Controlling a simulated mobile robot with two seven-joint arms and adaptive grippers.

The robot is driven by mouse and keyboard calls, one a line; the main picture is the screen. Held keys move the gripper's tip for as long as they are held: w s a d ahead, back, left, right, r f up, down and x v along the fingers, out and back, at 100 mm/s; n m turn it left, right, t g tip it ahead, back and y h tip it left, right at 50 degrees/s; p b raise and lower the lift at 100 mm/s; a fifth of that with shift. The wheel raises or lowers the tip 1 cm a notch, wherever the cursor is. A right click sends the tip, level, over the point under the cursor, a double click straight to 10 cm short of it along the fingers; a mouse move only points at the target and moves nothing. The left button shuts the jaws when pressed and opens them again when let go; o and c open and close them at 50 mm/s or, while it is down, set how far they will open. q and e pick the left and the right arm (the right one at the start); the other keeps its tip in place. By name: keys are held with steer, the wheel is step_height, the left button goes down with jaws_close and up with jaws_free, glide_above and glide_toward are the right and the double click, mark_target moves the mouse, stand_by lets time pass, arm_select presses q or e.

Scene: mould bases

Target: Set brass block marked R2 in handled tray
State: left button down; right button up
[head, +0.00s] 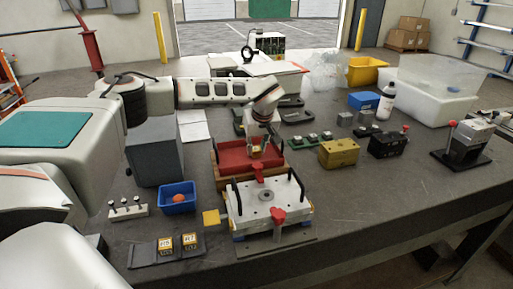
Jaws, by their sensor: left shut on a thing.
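My left gripper (257,147) reaches in from the left and points down over the red tray (232,162). It is shut on a small brass block (256,151), held low at the tray's inside; I cannot tell whether the block touches the floor. The mark on this block is too small to read. The red tray has dark upright handles at its sides and a tan outer wall. Two brass-coloured blocks, one on the left (165,245) and one on the right (189,240), sit in a dark holder (145,255); their marks are unclear. My right gripper is not in view.
A white mould base (245,210) with black handles and a red clamp stands in front of the tray. A blue bin (178,199) and grey box (153,155) are left. A brass-coloured box (339,153) and black box (389,145) are right. The right front table is clear.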

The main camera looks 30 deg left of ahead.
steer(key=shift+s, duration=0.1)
arm_select(q)
steer(key=c, duration=1.7)
jaws_free()
steer(key=shift+f, duration=0.1)
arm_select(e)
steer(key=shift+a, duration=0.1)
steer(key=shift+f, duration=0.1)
arm_select(q)
steer(key=shift+d+r, duration=0.15)
steer(key=shift+r, duration=0.3)
steer(key=shift+b+v, duration=0.5)
steer(key=shift+v, duration=5.2)
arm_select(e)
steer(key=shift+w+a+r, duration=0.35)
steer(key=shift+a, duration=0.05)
